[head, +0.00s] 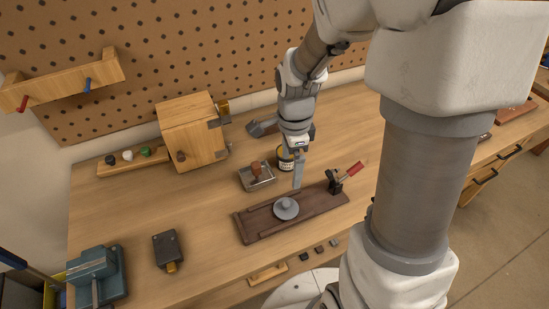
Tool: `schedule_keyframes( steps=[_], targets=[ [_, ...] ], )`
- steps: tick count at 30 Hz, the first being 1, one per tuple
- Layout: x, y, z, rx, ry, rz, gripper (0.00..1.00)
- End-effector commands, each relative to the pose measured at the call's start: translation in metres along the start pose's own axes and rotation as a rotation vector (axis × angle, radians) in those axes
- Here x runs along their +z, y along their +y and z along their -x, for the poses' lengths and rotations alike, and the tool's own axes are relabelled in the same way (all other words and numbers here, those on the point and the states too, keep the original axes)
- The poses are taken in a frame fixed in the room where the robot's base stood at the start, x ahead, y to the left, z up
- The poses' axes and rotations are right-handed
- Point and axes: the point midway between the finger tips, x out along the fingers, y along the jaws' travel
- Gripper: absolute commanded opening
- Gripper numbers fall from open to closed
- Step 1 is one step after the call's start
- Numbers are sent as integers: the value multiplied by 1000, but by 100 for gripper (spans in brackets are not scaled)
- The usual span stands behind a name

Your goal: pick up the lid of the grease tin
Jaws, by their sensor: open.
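A round grey lid with a knob (286,208) lies on a dark wooden board (262,227) on the workbench. A small dark tin with a yellowish label (285,161), perhaps the grease tin, stands behind my gripper and is partly hidden by it. My gripper (298,184) points down, just above and behind the lid, slightly to its right. It looks empty and apart from the lid. The gap between its fingers is hard to see from this side.
A metal tray with a brown-handled item (257,173) sits left of the tin. A black holder with a red-handled tool (340,180) stands at the board's right end. A wooden box (193,135) is at the back left. A dark block (167,250) lies front left, with clear bench around it.

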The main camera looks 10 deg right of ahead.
Motion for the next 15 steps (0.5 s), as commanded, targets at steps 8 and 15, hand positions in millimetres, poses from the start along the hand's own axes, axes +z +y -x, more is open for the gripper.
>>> schedule_keyframes(
  steps=[8, 15],
  targets=[
    [0, 2, -45, 8, 0, -4, 100],
    [0, 1, -86, 7, 0, -2, 100]
  ],
)
